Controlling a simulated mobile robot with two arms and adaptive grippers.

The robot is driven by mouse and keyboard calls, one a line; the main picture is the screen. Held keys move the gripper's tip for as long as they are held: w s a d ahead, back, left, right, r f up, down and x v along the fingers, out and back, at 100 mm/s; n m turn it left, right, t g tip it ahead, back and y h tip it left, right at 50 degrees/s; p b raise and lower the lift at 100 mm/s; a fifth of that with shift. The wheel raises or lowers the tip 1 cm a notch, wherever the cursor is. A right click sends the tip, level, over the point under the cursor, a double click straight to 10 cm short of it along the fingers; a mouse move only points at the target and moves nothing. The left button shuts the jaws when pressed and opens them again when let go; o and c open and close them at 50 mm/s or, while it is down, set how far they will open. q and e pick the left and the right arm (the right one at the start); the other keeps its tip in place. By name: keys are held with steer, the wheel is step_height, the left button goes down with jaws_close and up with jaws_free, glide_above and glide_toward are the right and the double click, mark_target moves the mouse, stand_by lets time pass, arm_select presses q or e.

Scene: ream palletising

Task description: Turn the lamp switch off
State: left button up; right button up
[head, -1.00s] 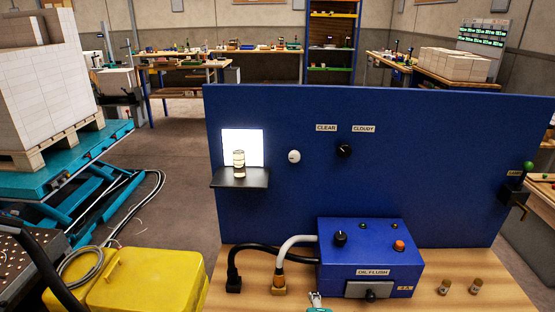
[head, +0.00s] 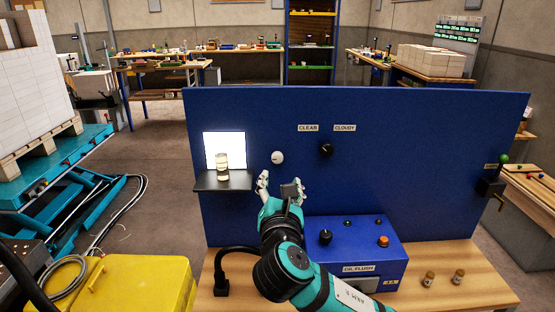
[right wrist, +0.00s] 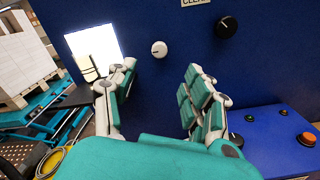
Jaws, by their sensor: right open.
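A white round knob (head: 277,157), which looks like the lamp switch, is on the blue upright panel (head: 430,165), right of the glowing white lamp square (head: 236,142). The lamp is lit. A small glass jar (head: 222,166) stands on a dark shelf (head: 222,185) before it. My right gripper (head: 278,187) is open and empty, just below the white knob in the head view. In the right wrist view the white knob (right wrist: 159,49) shows beyond and between the spread fingers (right wrist: 157,88), apart from them. My left gripper is not in view.
A black knob (head: 326,150) sits under the CLEAR and CLOUDY labels. The blue OIL FLUSH box (head: 350,240) with an orange button (head: 383,241) stands on the bench behind my right arm. A yellow case (head: 140,285) is at lower left. Small bottles (head: 458,276) stand at right.

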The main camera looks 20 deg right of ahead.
mark_target(278, 159)
steer(key=p+x, duration=0.1)
steer(key=x, duration=1)
steer(key=shift+f, duration=0.1)
jaws_close()
